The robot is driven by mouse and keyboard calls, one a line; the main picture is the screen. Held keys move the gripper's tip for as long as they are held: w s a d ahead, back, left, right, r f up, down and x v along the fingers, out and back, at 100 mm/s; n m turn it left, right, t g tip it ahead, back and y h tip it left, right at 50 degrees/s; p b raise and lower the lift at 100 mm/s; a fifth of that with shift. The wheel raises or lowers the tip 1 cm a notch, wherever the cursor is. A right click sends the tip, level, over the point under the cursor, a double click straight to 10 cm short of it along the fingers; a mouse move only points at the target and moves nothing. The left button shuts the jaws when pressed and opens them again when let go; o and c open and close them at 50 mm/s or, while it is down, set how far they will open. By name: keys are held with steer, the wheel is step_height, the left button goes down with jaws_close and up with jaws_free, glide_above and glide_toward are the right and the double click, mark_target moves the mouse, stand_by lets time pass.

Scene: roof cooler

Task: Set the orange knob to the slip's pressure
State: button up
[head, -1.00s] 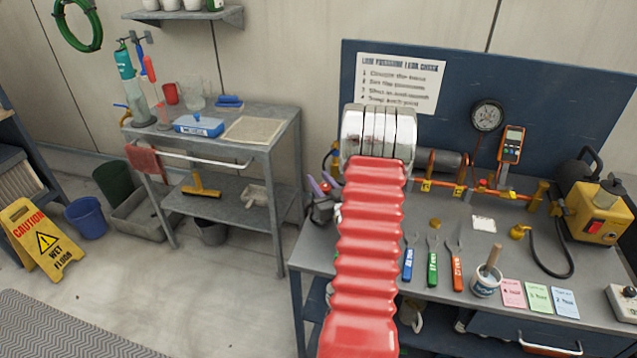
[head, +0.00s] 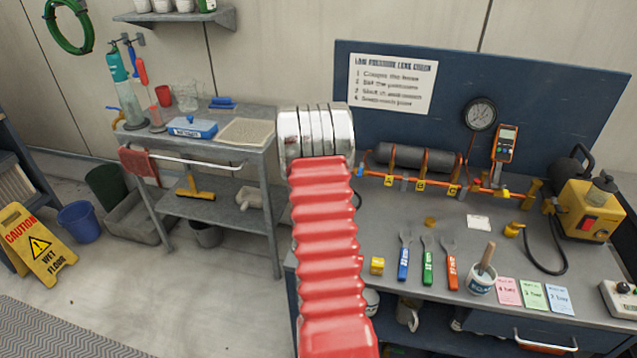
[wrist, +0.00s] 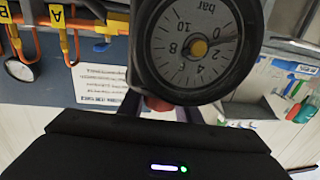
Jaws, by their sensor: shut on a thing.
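In the wrist view a round pressure gauge (wrist: 198,48) marked "bar" fills the upper middle, its dial turned over. Its needle seems near the low end, around 0 to 2; the exact reading is unclear. Just below it, a small part of the orange-red knob (wrist: 157,103) shows between the purple fingers of my gripper (wrist: 160,112). My gripper is shut on it, partly hidden by the gauge. In the head view my red arm hides the gripper and knob. A pink slip (head: 508,292), green slip (head: 534,295) and blue slip (head: 559,299) lie on the bench, their print too small to read.
An orange pipe (head: 430,186) with lettered yellow tags runs along the bench back, before a second gauge (head: 481,114). A caution sign (head: 38,243) is at far left.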

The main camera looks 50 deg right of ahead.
steer(key=s+m+g, duration=0.1)
steer(key=m+g, duration=0.2)
steer(key=g, duration=0.2)
steer(key=s+m+g, duration=0.1)
steer(key=m+g, duration=0.3)
steer(key=g, duration=0.1)
steer(key=s+m+g+h, duration=0.1)
steer(key=m+g, duration=0.2)
steer(key=g, duration=0.2)
steer(key=shift+s+d+g, duration=0.25)
steer(key=shift+d+g, duration=0.05)
steer(key=shift+g, duration=0.1)
steer(key=shift+s+a+f+m+g+y, duration=0.1)
steer(key=shift+s+a+m+g+y, duration=0.25)
steer(key=shift+m+g+y, duration=1.15)
steer(key=shift+s+a+m+g+y, duration=0.35)
steer(key=shift+s+m+g+y, duration=0.05)
steer(key=shift+m+g+y, duration=1.15)
steer(key=shift+s+a+f+m+g+y, duration=0.1)
steer(key=shift+s+a+m+g+y, duration=0.25)
steer(key=shift+m+g+y, duration=1.15)
steer(key=shift+g, duration=0.25)
steer(key=o, duration=0.8)
steer(key=shift+o, duration=1.3)
steer(key=shift+r, duration=0.1)
